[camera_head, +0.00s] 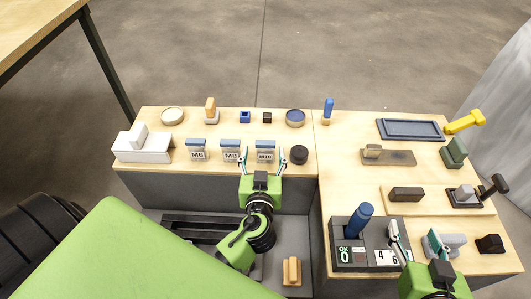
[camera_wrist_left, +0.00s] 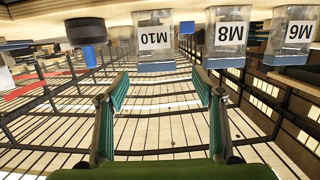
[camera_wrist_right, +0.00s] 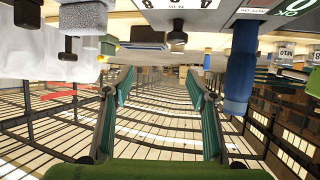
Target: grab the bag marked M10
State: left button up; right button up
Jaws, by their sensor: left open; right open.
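The bag marked M10 (camera_head: 265,153) stands upright on the wooden bench, the rightmost of three clear bags with blue tops. The bags marked M8 (camera_head: 231,152) and M6 (camera_head: 197,151) stand to its left. My left gripper (camera_head: 263,162) is open at the bench's front edge, its fingers apart around the front of M10. In the left wrist view, which is upside down, M10 (camera_wrist_left: 154,38) is ahead of the open fingers (camera_wrist_left: 164,92), with nothing between them. My right gripper (camera_head: 414,238) is open and empty by the block marked with numbers at the right.
A black round knob (camera_head: 299,154) stands close to the right of M10. A white stepped block (camera_head: 143,146) is at the left. A blue cylinder (camera_head: 359,219) stands near my right gripper. Cups and small blocks line the bench's back.

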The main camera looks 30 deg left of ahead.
aim_at(265, 146)
pick_arm(q)
jog(key=x, duration=0.5)
jog(key=shift+w+d, duration=0.1)
jog(key=shift+d, duration=0.15)
jog(key=shift+w+a, duration=0.1)
jog(key=shift+w, duration=0.05)
jog(key=c, duration=1.3)
pick_arm(e)
jog(key=shift+w+a+r+t, duration=0.15)
jog(key=shift+w+r+t, duration=0.2)
jog(key=shift+r, duration=0.2)
jog(key=shift+w+a+r+t, duration=0.15)
jog(key=shift+w+r+t, duration=0.15)
jog(key=shift+r, duration=0.25)
